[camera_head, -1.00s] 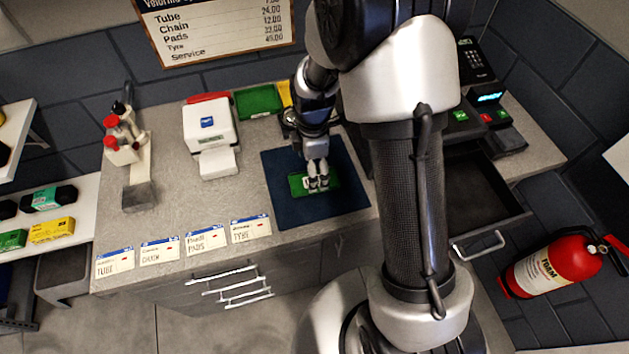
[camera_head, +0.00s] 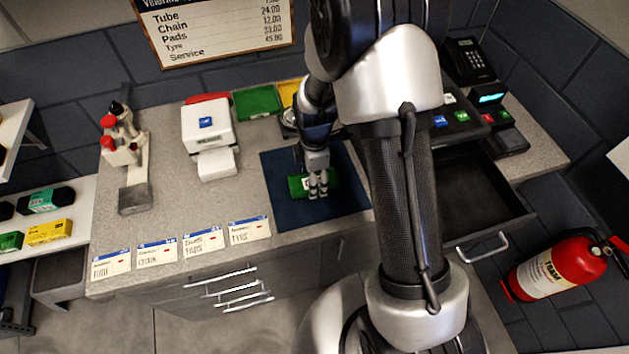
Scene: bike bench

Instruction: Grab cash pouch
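A small green pouch-like item (camera_head: 297,185) with a pale label lies on, or just above, the dark blue mat (camera_head: 285,213) on the counter; it is the likeliest cash pouch, though no name on it can be read. My gripper (camera_head: 317,194) points down at it, with its two fingers over the middle of the item and hiding part of it. A small gap shows between the fingers. I cannot tell whether they grip the item or only stand around it.
An open, dark, empty-looking drawer (camera_head: 478,196) is at the right, below the register (camera_head: 492,116). A white label printer (camera_head: 208,137) stands left of the mat. Price cards (camera_head: 203,243) line the front edge. A green tray (camera_head: 257,101) is behind.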

